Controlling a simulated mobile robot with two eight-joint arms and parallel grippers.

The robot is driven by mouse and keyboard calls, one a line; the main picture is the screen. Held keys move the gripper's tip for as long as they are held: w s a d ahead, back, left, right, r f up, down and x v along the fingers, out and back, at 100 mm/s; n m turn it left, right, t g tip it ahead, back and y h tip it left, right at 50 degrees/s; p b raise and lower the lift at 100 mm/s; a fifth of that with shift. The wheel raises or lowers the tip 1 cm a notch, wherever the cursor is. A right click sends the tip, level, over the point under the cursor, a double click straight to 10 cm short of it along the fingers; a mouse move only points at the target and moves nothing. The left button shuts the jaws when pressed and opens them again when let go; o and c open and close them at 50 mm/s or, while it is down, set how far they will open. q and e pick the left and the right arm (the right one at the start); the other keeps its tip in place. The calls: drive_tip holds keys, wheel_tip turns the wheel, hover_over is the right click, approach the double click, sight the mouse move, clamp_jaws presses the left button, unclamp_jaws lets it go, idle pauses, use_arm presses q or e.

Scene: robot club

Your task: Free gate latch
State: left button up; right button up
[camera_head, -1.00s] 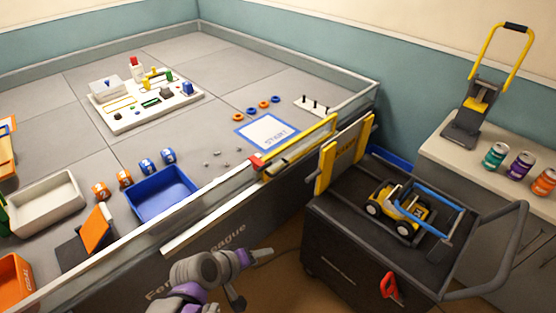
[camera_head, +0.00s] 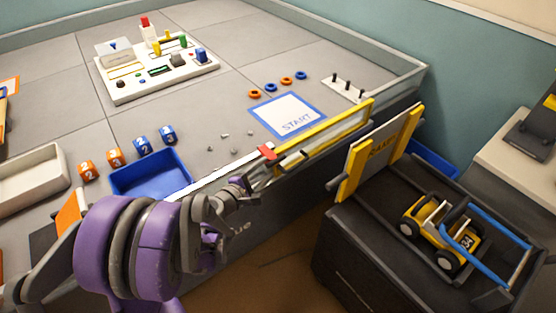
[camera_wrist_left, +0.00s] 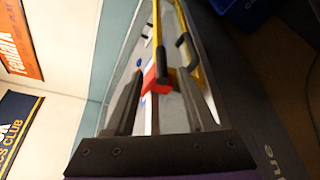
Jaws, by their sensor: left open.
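The yellow-framed gate (camera_head: 322,135) stands in the front wall of the grey field, with a dark handle on its face. The red latch (camera_head: 267,152) sits at its left end, beside a long white strip along the wall top. My left gripper (camera_head: 242,186) is just left of and nearer than the latch, pointing toward it, and is partly hidden by my purple wrist. In the left wrist view the red latch (camera_wrist_left: 154,80) shows between the open, dark fingers (camera_wrist_left: 158,88); I see no clear contact. My right gripper is out of view.
A dark cart (camera_head: 345,245) carries a yellow buggy (camera_head: 440,232) and an upright yellow-edged ramp panel (camera_head: 380,150), close right of the gate. A blue tray (camera_head: 150,175) and numbered cubes lie inside the wall. The START mat (camera_head: 287,116) lies behind the gate.

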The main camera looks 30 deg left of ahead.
sight(277, 160)
use_arm(q)
drive_tip(key=x, duration=0.7)
drive_tip(key=shift+f+b, duration=0.1)
drive_tip(key=shift+b, duration=0.2)
clamp_jaws()
drive_tip(key=shift+d, duration=0.1)
drive_tip(key=shift+s+d+f, duration=0.1)
drive_tip(key=shift+d, duration=0.05)
idle(0.8)
